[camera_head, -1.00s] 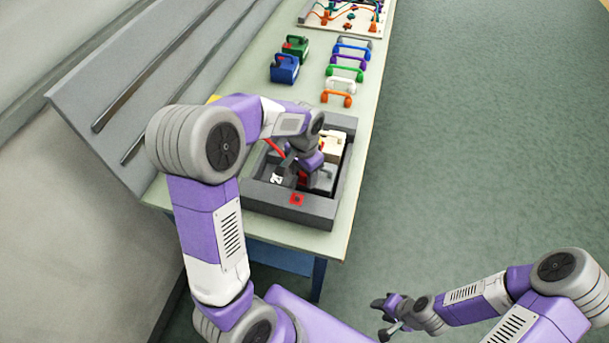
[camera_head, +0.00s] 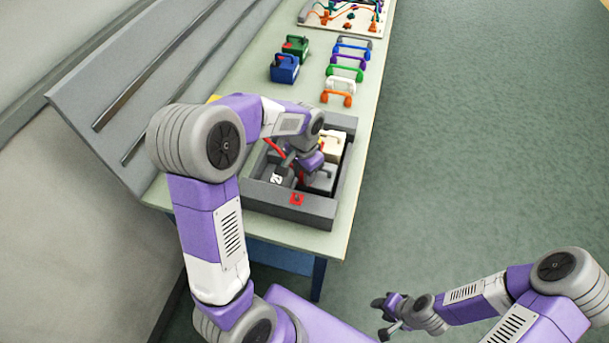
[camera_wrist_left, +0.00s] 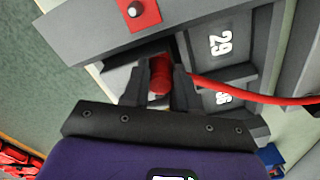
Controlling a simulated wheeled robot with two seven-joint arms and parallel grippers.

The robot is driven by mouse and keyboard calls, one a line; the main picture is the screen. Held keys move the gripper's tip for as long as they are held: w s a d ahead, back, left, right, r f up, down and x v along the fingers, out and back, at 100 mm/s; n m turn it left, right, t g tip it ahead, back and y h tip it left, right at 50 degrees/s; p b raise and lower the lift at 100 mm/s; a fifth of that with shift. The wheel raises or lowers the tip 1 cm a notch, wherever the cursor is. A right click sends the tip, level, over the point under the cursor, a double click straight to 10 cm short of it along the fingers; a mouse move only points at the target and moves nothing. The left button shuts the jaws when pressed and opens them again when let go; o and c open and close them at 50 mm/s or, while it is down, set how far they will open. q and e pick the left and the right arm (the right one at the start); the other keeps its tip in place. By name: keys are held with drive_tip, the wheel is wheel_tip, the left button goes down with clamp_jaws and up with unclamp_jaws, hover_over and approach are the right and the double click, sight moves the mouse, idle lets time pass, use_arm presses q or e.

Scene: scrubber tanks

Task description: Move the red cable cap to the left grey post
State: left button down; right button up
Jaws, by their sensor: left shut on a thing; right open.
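The red cable cap (camera_wrist_left: 160,76) is a ribbed red cylinder between the two dark fingers of my left gripper (camera_wrist_left: 158,88), which is shut on it. A red cable (camera_wrist_left: 235,92) runs from the cap to the right in the left wrist view, and part of it (camera_head: 274,147) shows in the head view. My left gripper (camera_head: 293,165) is inside the grey tank frame (camera_head: 290,206). I cannot make out the left grey post for certain. My right gripper (camera_head: 385,318) is open and empty over the floor.
A red square plate (camera_head: 297,199) with a small knob sits on the near wall. Dark blocks with white numbers (camera_wrist_left: 220,43) are in the frame. A blue box (camera_head: 285,68), a green box (camera_head: 296,46) and several coloured handles (camera_head: 345,70) stand behind.

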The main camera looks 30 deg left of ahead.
use_arm(q)
drive_tip(key=shift+r, duration=0.1)
drive_tip(key=shift+r+p, duration=2.6)
drive_tip(key=shift+r, duration=0.3)
drive_tip(key=shift+a, duration=0.1)
drive_tip(key=s+a+p, duration=0.1)
drive_tip(key=s+a, duration=0.1)
drive_tip(key=a, duration=1)
drive_tip(key=s+a+p, duration=0.1)
drive_tip(key=s+a, duration=0.1)
drive_tip(key=a, duration=1)
drive_tip(key=shift+s+a+p, duration=0.25)
drive_tip(key=shift+s+p, duration=0.05)
drive_tip(key=shift+s, duration=0.05)
drive_tip(key=shift+f, duration=0.15)
drive_tip(key=shift+f+b, duration=2.4)
drive_tip(key=shift+f, duration=1)
